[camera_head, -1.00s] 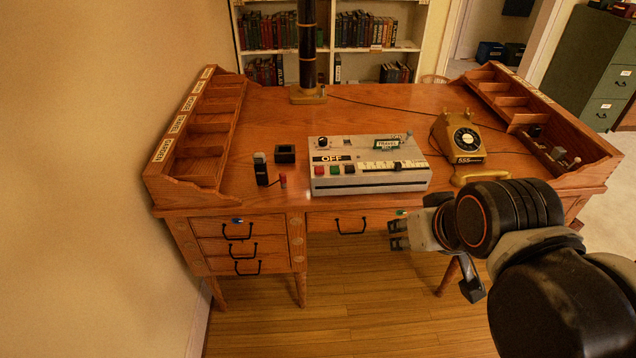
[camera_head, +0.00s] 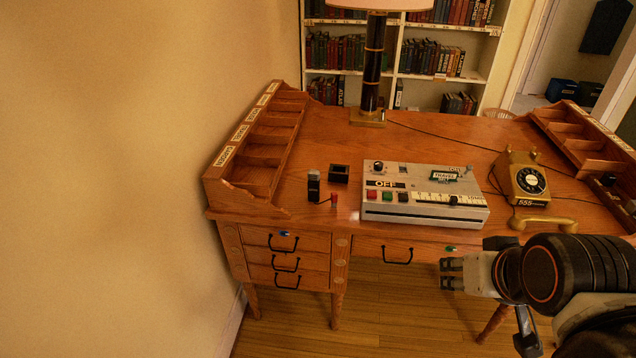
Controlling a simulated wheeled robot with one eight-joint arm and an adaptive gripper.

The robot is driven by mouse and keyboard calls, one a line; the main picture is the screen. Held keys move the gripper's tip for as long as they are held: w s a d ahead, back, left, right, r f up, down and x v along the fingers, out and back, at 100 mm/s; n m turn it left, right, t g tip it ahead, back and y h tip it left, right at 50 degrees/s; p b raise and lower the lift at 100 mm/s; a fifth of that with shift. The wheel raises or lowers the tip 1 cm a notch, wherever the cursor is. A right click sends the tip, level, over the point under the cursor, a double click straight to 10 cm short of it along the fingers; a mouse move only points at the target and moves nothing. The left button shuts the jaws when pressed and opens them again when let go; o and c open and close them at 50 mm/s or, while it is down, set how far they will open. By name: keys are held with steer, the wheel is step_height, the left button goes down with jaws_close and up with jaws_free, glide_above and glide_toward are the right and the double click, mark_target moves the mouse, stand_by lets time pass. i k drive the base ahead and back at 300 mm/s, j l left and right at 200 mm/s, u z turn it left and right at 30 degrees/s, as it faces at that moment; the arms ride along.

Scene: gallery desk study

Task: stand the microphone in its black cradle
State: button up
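The microphone (camera_head: 313,187) is a small dark upright piece with a grey top, standing on the desk left of the grey console. A short dark cord seems to run from its foot to a small red-topped piece (camera_head: 333,201). The black cradle (camera_head: 339,173) is a small square block with a recess in its top, just behind and right of the microphone and apart from it. The recess looks empty. My gripper (camera_head: 452,274) is in front of the desk at lower right, pointing left, well away from both. Its fingers look apart, with nothing between them.
The grey console (camera_head: 424,208) with coloured buttons fills the desk's middle. A yellow telephone (camera_head: 525,182) stands right of it. A lamp (camera_head: 373,65) stands behind. Wooden pigeonholes (camera_head: 262,140) line the left edge by the wall. Desk surface around the cradle is clear.

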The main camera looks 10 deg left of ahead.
mark_target(339, 173)
steer(key=u, duration=0.4)
steer(key=i+u, duration=0.15)
steer(key=u, duration=0.2)
steer(key=i+u, duration=0.1)
steer(key=u, duration=0.7)
steer(key=i+l+u, duration=0.1)
steer(key=i+l, duration=0.95)
steer(key=k+j, duration=0.1)
steer(key=j, duration=0.35)
steer(key=z, duration=0.05)
